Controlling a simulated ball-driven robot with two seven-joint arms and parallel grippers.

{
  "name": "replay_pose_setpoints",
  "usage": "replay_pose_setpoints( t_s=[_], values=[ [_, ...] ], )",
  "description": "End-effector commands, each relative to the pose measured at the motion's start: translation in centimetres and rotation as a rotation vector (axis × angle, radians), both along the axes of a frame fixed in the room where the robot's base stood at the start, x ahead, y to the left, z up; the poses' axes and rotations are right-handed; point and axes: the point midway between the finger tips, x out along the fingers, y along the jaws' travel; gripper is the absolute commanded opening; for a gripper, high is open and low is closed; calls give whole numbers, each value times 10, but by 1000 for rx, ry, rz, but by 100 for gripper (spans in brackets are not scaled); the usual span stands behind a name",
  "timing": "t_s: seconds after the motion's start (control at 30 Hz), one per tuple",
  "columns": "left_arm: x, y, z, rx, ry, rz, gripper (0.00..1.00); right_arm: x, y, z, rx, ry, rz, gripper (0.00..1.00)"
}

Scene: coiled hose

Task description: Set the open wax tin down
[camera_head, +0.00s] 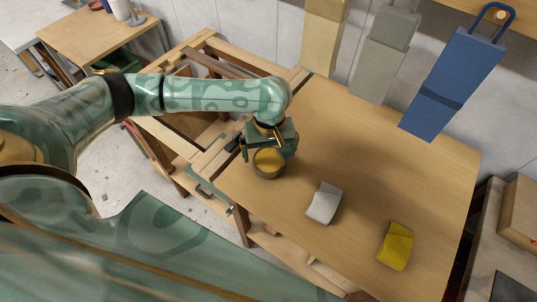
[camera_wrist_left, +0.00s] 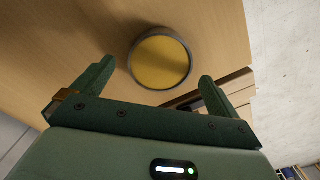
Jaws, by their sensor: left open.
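The open wax tin (camera_head: 268,163) is a round dark-rimmed tin with yellow wax inside. It stands upright on the wooden bench top (camera_head: 400,150), near the bench's left edge. My left gripper (camera_head: 269,154) is directly above and at the tin, fingers pointing down. In the left wrist view the tin (camera_wrist_left: 160,60) lies beyond and between the two spread fingertips (camera_wrist_left: 156,70), with a gap visible on each side. The left gripper is open and holds nothing. Part of the tin's far side is hidden by the gripper in the head view. My right gripper is not in view.
A grey-white cloth (camera_head: 323,202) and a yellow cloth (camera_head: 395,246) lie on the bench to the right. Tan, grey and blue hanging pieces (camera_head: 455,80) line the wall behind. A vise handle (camera_head: 208,192) sits at the bench's left edge. The bench's right half is mostly clear.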

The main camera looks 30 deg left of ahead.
Motion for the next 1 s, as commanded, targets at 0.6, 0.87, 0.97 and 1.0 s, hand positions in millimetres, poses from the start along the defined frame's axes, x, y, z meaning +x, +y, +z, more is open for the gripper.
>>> replay_pose_setpoints(
  t_s=[0.6,0.87,0.97,1.0],
  values=[
    [0,0,81,1,1,1,99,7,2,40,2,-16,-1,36],
    [0,0,81,1,1,1,99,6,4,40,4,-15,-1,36],
    [0,0,81,0,0,1,99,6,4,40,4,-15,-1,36],
    [0,0,81,0,0,1,99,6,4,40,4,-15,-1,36]
  ],
)
